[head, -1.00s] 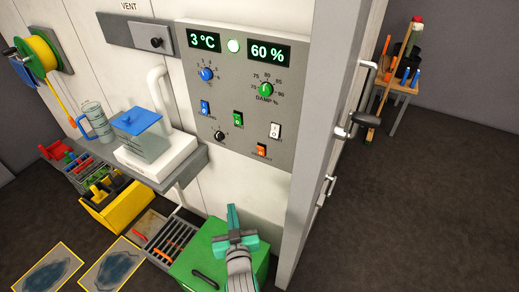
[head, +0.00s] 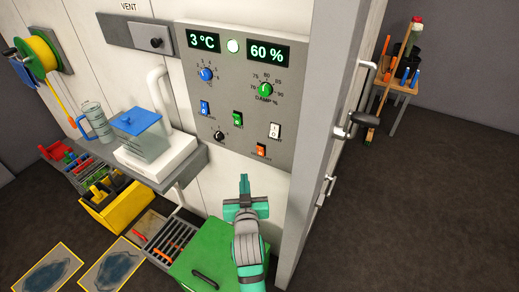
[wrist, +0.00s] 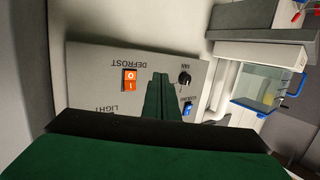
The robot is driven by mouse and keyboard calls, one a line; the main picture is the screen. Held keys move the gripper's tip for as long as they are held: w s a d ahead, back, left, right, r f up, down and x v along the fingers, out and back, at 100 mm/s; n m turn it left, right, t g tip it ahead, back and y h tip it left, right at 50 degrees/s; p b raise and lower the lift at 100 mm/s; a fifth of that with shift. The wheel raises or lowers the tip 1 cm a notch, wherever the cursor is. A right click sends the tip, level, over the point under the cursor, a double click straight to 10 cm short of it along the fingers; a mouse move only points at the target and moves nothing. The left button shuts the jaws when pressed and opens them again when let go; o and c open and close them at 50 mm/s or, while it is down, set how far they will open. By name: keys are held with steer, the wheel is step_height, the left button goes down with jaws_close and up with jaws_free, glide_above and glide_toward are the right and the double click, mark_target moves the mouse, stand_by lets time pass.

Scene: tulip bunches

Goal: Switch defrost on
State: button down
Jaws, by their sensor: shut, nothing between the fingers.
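The orange defrost switch (head: 261,150) is at the lower right of the grey control panel (head: 222,150). In the wrist view the orange defrost switch (wrist: 130,79) shows its 0 and I marks beside the word DEFROST; which side is pressed in is hard to tell. My gripper (head: 243,180) is shut and empty, below the panel and a little left of and below the switch. In the wrist view my gripper (wrist: 160,80) points towards the panel, beside the switch. It looks apart from the switch, though the exact gap cannot be told.
Near the switch are a black fan knob (head: 220,135), a green switch (head: 237,118), a white light switch (head: 274,130) and a blue switch (head: 204,107). A door edge with handles (head: 350,126) stands to the right. A green box (head: 205,255) lies below.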

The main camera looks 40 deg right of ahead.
mark_target(261, 151)
steer(key=w+d+r, duration=0.3)
steer(key=d, duration=0.4)
stand_by(1.6)
steer(key=shift+w, duration=0.1)
stand_by(0.4)
steer(key=shift+d+r, duration=0.1)
steer(key=shift+w+d+r, duration=0.1)
steer(key=shift+w+d, duration=0.05)
steer(key=shift+d, duration=0.05)
steer(key=shift+w+d+r, duration=0.15)
steer(key=shift+d, duration=0.25)
stand_by(0.9)
steer(key=shift+a, duration=0.15)
steer(key=shift+s+a+f, duration=0.3)
steer(key=shift+s+a, duration=0.05)
steer(key=shift+a, duration=0.15)
